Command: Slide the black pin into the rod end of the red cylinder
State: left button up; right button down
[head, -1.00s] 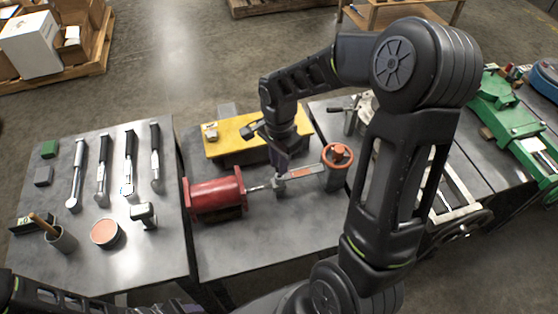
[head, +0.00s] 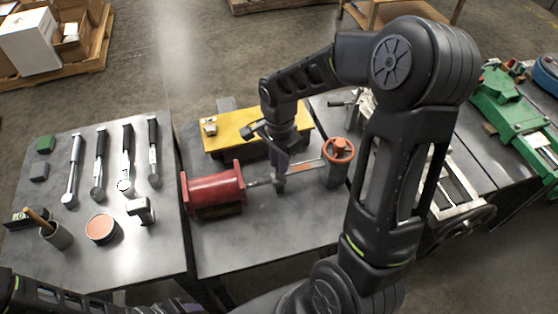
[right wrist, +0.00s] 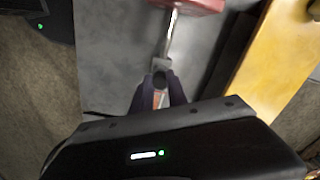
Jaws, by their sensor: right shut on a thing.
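The red cylinder (head: 214,191) lies on the middle grey table, its rod (head: 258,183) pointing right. In the right wrist view the cylinder (right wrist: 190,4) is at the top edge, and its rod (right wrist: 172,38) runs down to the grey rod end (right wrist: 161,66). My right gripper (head: 280,180) points down at the rod end; its fingers (right wrist: 158,92) are close together there. A small dark piece (right wrist: 159,79), apparently the black pin, shows between the fingertips. How far it sits in the rod end is hidden. My left gripper is not in view.
A yellow-topped bench (head: 232,128) stands behind. The table front is clear.

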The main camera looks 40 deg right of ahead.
jog(key=shift+f, duration=0.3)
jog(key=c, duration=1.2)
grip_release()
jog(key=shift+r, duration=0.1)
jog(key=shift+c, duration=0.2)
notch_tip(320, 180, up, 8)
jog(key=shift+f, duration=0.1)
